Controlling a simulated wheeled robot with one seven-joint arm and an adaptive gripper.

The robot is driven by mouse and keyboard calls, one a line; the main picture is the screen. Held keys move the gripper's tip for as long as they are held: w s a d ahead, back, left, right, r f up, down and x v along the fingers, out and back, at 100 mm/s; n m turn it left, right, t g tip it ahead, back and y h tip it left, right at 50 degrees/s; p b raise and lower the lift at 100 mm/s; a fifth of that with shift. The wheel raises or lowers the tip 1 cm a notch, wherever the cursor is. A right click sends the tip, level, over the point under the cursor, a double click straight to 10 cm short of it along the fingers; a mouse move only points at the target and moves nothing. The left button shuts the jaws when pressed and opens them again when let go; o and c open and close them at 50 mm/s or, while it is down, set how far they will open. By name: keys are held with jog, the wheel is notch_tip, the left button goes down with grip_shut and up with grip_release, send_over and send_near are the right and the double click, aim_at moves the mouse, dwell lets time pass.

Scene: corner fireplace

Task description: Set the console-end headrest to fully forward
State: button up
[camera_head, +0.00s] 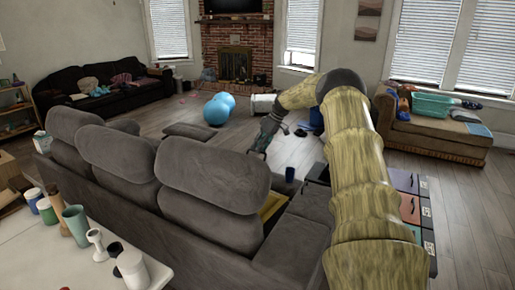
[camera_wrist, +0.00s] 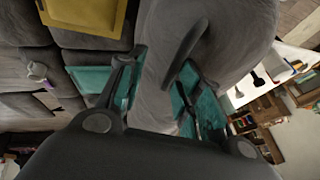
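The grey sofa carries several padded headrests along its back. The headrest at its right end (camera_head: 213,170) is the nearest to me in the head view and stands up above the backrest; I take it as the console-end one. My gripper (camera_head: 262,142) is beyond its upper right edge in the head view. In the wrist view my gripper (camera_wrist: 160,85) has its teal-padded fingers spread apart. Grey upholstery, apparently this headrest (camera_wrist: 235,35), shows between and behind the fingers. I cannot tell whether they touch it.
A yellow item (camera_head: 272,205) lies on the seat, also visible in the wrist view (camera_wrist: 85,15). A white table (camera_head: 75,255) with cups stands behind the sofa. A drawer unit (camera_head: 405,182) stands right of it.

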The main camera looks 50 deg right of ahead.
jog(key=shift+d+f, duration=0.15)
jog(key=shift+a, duration=0.35)
jog(key=v, duration=1.2)
jog(key=shift+d, duration=0.4)
jog(key=shift+a, duration=0.1)
